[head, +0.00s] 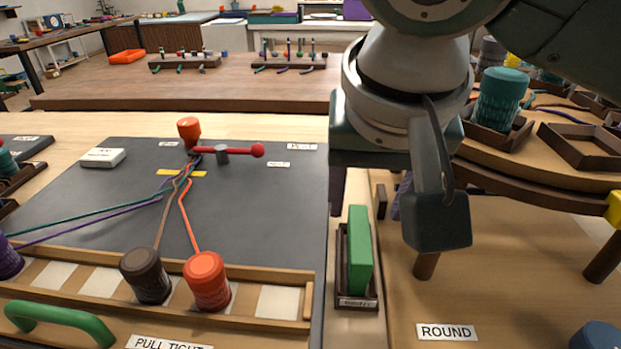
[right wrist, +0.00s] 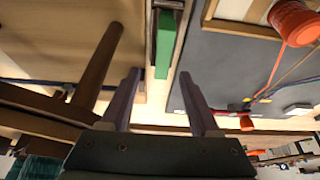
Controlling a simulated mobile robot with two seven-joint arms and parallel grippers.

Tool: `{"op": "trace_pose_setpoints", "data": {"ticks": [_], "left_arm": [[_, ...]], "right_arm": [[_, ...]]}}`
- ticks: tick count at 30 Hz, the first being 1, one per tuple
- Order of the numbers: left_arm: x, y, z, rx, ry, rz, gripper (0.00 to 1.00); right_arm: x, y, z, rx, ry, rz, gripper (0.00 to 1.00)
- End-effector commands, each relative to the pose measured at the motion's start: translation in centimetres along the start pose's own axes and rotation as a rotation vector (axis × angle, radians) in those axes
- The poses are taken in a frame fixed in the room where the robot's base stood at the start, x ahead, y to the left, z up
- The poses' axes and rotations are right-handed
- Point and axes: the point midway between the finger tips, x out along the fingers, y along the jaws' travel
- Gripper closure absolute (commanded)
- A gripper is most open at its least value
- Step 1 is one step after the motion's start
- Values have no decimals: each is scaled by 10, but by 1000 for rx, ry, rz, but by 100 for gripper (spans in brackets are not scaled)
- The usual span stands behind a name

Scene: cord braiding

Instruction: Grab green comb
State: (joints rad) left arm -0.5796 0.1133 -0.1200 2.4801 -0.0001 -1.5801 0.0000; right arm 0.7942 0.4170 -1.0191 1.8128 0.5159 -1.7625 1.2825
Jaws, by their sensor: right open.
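The green comb (head: 359,250) stands in a narrow dark holder (head: 343,288) at the right edge of the braiding board. In the right wrist view the comb (right wrist: 163,45) shows ahead, roughly in line with the gap between my fingers. My right gripper (right wrist: 162,88) is open and empty, with its two purple fingers apart on either side. In the head view the right gripper (head: 369,195) is above and behind the holder, not touching the comb. The arm hides part of its fingers. My left gripper is not in view.
The dark board (head: 260,212) carries coloured cords, an orange bobbin (head: 207,281), a brown bobbin (head: 148,276) and a red-handled lever (head: 235,152). A raised curved wooden stand (head: 540,186) with a teal bobbin (head: 500,98) is at right. Bare tabletop lies near the ROUND label (head: 447,332).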

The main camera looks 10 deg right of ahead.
Motion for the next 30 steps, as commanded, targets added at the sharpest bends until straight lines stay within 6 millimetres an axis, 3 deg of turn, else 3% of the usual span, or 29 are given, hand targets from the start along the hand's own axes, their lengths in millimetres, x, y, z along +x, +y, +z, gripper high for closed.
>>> {"op": "trace_pose_setpoints", "data": {"ticks": [10, 20, 30], "left_arm": [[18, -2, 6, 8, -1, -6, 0], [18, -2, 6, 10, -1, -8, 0], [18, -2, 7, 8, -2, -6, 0]], "right_arm": [[49, -3, 7, 0, 1, 1, 38], [54, -4, 6, -2, 1, -2, 39], [54, -3, 6, -1, 1, -2, 77]]}}
